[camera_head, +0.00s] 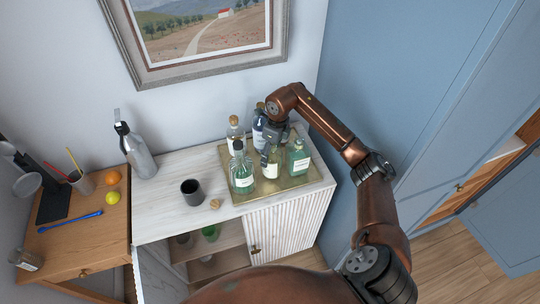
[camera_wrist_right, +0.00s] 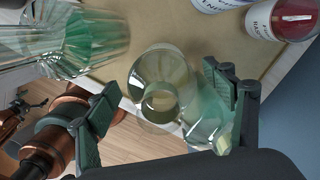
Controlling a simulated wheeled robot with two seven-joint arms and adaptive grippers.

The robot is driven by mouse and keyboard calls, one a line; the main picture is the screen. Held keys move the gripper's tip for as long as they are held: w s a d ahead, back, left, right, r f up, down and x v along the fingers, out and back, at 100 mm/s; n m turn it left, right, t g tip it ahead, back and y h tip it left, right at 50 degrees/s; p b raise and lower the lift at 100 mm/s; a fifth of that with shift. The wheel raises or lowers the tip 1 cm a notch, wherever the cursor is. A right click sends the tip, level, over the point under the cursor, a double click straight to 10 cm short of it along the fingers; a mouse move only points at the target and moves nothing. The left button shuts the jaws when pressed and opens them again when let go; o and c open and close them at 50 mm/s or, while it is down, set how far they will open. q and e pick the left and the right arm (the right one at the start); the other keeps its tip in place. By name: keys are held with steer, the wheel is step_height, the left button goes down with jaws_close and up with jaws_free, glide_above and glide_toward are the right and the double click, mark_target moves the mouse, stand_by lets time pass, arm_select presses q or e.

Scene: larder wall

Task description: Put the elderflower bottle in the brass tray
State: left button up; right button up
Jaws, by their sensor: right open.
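The brass tray (camera_head: 295,184) lies on the right end of the white cabinet top, with several bottles on it. A small pale-yellow bottle with a white label (camera_head: 271,168) stands among them, probably the elderflower bottle; I cannot read the label. My right gripper (camera_head: 268,150) is open above it. In the right wrist view the pale bottle (camera_wrist_right: 150,68) is seen from above, its mouth between the two fingers of the gripper (camera_wrist_right: 165,118), with gaps on both sides. My left gripper is not in view.
A dark cup (camera_head: 192,192) and a cork (camera_head: 215,204) sit left of the tray.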

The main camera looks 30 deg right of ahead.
steer(key=r, duration=0.6)
steer(key=s+r, duration=0.1)
steer(key=r, duration=0.3)
steer(key=shift+d+r+b, duration=0.1)
steer(key=shift+d+b, duration=0.2)
steer(key=shift+b, duration=0.1)
